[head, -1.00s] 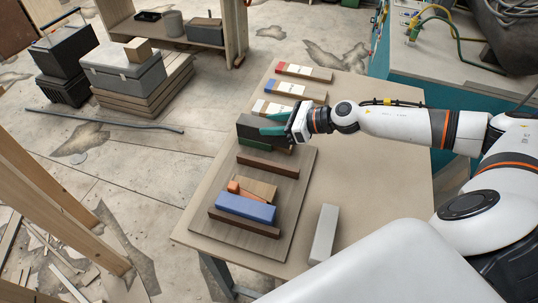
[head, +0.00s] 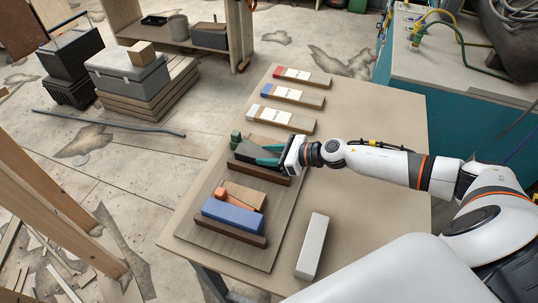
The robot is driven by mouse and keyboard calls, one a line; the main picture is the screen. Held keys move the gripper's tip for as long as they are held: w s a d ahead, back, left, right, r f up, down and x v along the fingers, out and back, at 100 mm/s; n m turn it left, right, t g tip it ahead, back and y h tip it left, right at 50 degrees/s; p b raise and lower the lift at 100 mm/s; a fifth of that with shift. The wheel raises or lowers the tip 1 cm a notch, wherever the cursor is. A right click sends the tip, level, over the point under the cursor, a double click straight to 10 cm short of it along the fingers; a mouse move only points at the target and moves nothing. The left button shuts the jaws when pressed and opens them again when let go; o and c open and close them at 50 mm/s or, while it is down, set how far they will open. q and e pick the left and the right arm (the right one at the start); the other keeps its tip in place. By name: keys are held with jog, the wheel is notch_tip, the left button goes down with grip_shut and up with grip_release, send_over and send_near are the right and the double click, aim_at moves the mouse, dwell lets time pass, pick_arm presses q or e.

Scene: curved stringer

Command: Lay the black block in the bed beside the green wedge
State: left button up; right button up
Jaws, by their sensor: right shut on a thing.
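My right gripper (head: 263,156) reaches in from the right with its teal fingers shut on the black block (head: 246,150). The block is low at the far end of the bed, just behind the far brown rail (head: 255,169). The green wedge (head: 236,138) shows only in part, behind and left of the block; the block and fingers hide the rest. I cannot tell whether block and wedge touch, or whether the block rests on the bed. The bed is a wooden board (head: 215,181) with brown rails. My left gripper is not in view.
Between the rails lie a blue block (head: 232,216), a small orange piece (head: 222,196) and a tan block (head: 246,194). A pale grey bar (head: 312,246) lies at the near right of the table. Labelled bars with red (head: 303,77) and blue (head: 293,96) ends lie at the back.

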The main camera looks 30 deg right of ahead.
jog(key=shift+f, duration=0.15)
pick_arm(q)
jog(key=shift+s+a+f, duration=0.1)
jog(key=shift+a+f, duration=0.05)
pick_arm(e)
jog(key=o, duration=1.2)
jog(key=shift+r, duration=0.3)
jog(key=b+v, duration=0.1)
jog(key=v, duration=0.1)
jog(key=b+v, duration=0.2)
jog(key=v, duration=0.1)
jog(key=b+v, duration=0.1)
jog(key=v, duration=0.2)
jog(key=shift+s+d+f, duration=0.2)
jog(key=shift+s+f, duration=0.05)
jog(key=shift+s, duration=0.1)
jog(key=shift+s+d+r, duration=0.2)
jog(key=shift+s+r, duration=0.05)
jog(key=shift+r, duration=0.05)
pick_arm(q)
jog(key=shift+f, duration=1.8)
pick_arm(e)
jog(key=shift+v, duration=1.25)
jog(key=shift+r, duration=0.15)
